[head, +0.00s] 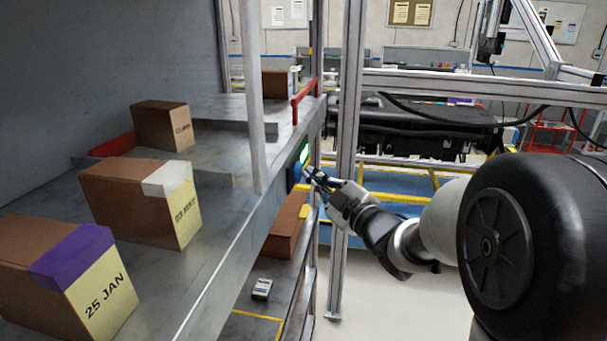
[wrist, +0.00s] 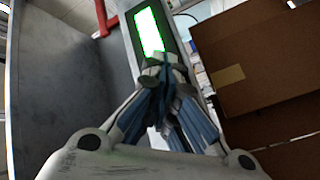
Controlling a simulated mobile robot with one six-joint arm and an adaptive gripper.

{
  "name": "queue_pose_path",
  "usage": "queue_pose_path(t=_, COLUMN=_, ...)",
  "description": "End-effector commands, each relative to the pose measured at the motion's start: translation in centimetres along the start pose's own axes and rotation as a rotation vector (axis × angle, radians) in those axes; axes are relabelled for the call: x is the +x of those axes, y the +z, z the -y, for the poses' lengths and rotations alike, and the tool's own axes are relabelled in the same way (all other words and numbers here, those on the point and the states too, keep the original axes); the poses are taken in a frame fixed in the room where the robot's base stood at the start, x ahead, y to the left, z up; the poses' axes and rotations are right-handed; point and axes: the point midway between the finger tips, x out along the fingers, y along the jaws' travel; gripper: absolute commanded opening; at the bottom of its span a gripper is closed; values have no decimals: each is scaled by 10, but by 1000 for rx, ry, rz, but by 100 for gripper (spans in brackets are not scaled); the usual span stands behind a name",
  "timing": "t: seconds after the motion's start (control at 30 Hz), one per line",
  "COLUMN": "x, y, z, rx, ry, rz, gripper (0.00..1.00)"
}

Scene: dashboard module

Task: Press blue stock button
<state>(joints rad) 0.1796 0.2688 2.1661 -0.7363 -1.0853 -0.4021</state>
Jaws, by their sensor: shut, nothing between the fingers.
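The blue button (head: 296,173) shows as a small blue patch on the shelf's front edge, just below a green-lit panel (head: 304,154). My gripper (head: 309,173) is shut and empty, with its fingertips pointing left at the button, very close to it. I cannot tell whether they touch. In the wrist view, the green-lit panel (wrist: 149,31) lies just beyond the closed fingertips (wrist: 165,65). I cannot make out the button there; the fingers cover the area below the panel.
Boxes stand on the shelf (head: 215,215), including one with a purple label (head: 70,258). A red bar (head: 304,100) juts from the shelf edge above the panel. A metal post (head: 347,150) stands close behind my gripper. A brown box (wrist: 262,55) fills the right of the wrist view.

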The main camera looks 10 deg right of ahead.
Motion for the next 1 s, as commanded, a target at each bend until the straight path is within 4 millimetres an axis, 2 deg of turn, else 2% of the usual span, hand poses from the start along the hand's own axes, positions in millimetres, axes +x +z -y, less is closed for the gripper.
queue_pose_path(t=0.47, x=1, y=-1, z=0, rx=-1, ry=0, rz=-2, gripper=0)
queue_pose_path(t=1.0, x=-12, y=8, z=-8, rx=0, ry=0, rz=-1, gripper=0)
